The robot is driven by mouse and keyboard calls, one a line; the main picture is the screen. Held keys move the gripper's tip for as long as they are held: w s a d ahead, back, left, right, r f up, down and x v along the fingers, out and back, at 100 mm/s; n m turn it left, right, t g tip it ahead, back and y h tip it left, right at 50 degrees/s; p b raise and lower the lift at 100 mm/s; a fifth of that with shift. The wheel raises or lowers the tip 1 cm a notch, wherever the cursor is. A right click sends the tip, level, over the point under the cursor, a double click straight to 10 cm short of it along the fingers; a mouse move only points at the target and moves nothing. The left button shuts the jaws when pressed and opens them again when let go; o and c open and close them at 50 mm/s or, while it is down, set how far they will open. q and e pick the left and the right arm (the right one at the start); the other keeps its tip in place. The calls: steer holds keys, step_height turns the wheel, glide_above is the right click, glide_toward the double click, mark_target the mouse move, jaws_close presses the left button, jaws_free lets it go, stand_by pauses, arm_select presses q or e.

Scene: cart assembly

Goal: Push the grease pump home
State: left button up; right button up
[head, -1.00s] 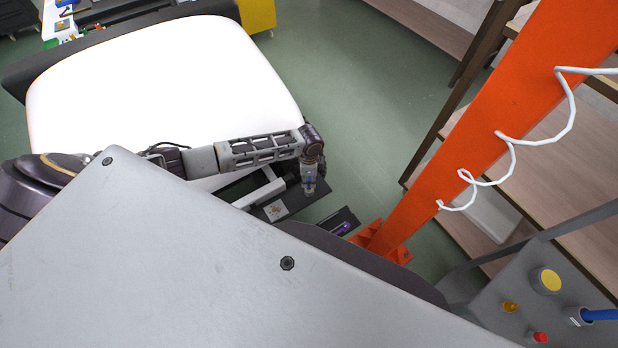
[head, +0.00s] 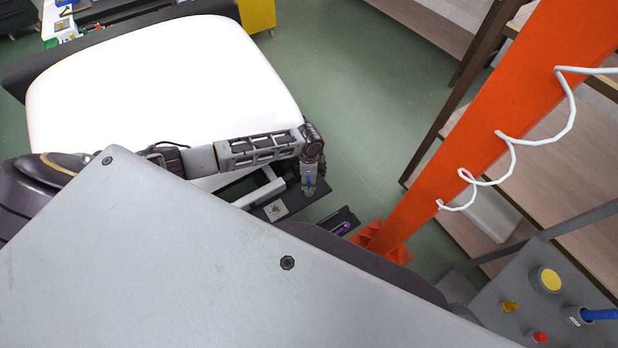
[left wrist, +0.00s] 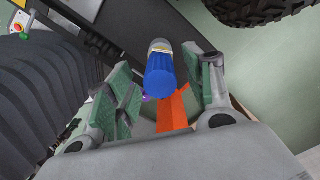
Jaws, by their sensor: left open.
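A blue ribbed cylinder with a grey end (left wrist: 160,72), which I take to be the grease pump, shows in the left wrist view. It lies between the two green-padded fingers of my left gripper (left wrist: 157,62), which are spread with a gap on each side of it. In the head view my left gripper (head: 311,187) points down over a dark plate, with a small blue part (head: 309,181) at it. Whether the pump touches the palm I cannot tell. My right gripper is in neither view.
A grey panel fills the lower left of the head view. A slanted orange post (head: 450,140) with a coiled white cable stands right of the gripper. A purple item (head: 342,228) lies near its foot. A grey button panel (head: 515,285) is at lower right.

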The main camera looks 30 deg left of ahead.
arm_select(q)
step_height(320, 180, up, 12)
steer(key=shift+f, duration=0.15)
stand_by(0.5)
stand_by(0.8)
